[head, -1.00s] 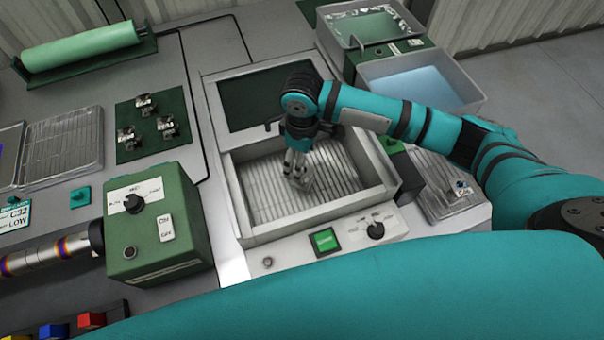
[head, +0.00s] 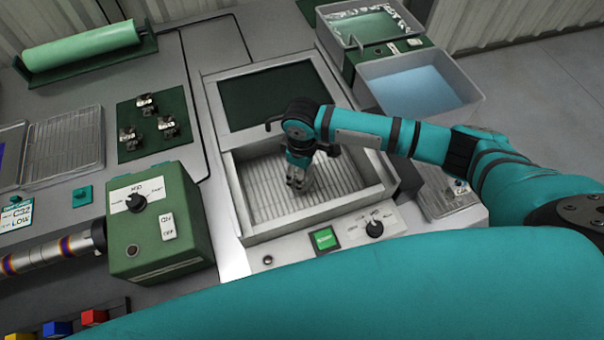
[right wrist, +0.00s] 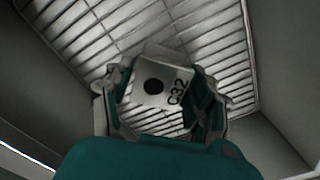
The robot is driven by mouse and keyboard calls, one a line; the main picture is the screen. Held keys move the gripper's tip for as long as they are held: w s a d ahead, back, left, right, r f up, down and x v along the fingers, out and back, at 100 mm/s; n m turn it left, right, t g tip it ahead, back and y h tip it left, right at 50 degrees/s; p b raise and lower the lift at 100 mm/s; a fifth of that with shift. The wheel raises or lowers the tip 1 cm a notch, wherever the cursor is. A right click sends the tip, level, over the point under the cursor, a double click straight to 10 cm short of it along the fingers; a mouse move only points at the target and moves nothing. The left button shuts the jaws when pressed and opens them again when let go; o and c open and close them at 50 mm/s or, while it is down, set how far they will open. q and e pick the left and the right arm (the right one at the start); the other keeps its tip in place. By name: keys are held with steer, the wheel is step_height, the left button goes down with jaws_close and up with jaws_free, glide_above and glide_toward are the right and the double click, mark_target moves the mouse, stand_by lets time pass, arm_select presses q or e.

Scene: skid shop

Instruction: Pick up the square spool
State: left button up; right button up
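The square spool is a pale block with a dark round hole and the mark C32, seen close up in the right wrist view (right wrist: 152,86). It lies between the two fingers of my right gripper (right wrist: 160,95), above or on a slatted floor. The fingers flank it closely, but whether both press on it is unclear. In the head view my right gripper (head: 300,183) points down into the slatted basin (head: 255,190); the spool is mostly hidden there. My left gripper is not in view.
Raised walls surround the basin, with a dark lid (head: 265,95) behind it. A green control box (head: 160,225) stands to its left. Two clear tubs (head: 425,85) stand at the back right. A panel with a knob (head: 374,229) is in front.

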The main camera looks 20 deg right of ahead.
jaws_close()
steer(key=shift+r, duration=0.1)
stand_by(0.5)
